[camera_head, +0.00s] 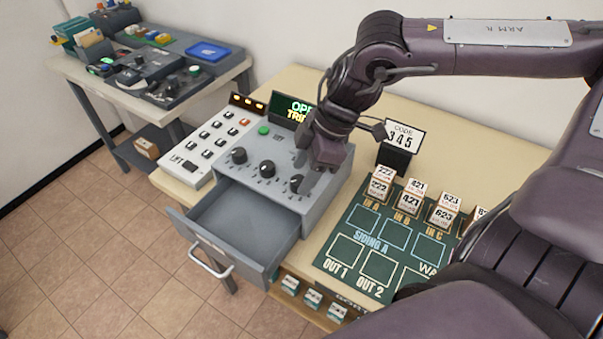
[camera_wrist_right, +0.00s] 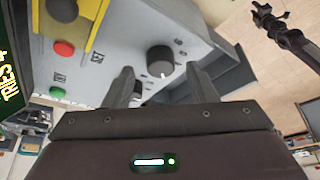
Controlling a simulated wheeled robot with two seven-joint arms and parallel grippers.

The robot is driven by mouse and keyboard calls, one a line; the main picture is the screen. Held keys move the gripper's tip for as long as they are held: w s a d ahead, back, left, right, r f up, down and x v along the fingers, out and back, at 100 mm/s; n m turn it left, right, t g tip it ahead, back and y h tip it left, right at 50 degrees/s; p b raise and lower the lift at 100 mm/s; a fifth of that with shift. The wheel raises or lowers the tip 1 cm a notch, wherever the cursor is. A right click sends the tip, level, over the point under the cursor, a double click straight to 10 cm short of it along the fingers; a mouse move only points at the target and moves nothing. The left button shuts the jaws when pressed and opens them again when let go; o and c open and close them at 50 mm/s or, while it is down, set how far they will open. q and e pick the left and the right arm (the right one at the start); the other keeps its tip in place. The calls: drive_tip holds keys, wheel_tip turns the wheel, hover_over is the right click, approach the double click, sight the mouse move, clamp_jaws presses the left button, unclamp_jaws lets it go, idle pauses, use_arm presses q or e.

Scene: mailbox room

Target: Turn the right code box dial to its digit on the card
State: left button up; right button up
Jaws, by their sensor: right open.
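The grey code box (camera_head: 249,163) stands on the table with a row of black dials. The left dial (camera_head: 239,155) and middle dial (camera_head: 267,168) are clear. The right dial (camera_head: 297,183) is beside my right gripper (camera_head: 322,163), which points down over the box's right side. In the right wrist view a black dial (camera_wrist_right: 160,61) with a white mark shows beyond my open fingers (camera_wrist_right: 161,88); the fingers seem empty. I cannot read its digit. The card (camera_head: 403,138) reads CODE 345. A dark arm, probably my left (camera_wrist_right: 290,37), shows in the wrist view; its jaw state is unclear.
The box's drawer (camera_head: 212,245) is pulled open at the front. A lit display (camera_head: 292,107) is partly hidden by my right arm. A white keypad panel (camera_head: 213,137) stands left. Numbered blocks (camera_head: 411,203) and a green siding board (camera_head: 345,245) lie right.

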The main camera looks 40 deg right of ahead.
drive_tip(key=shift+x, duration=0.8)
drive_tip(key=c, duration=1)
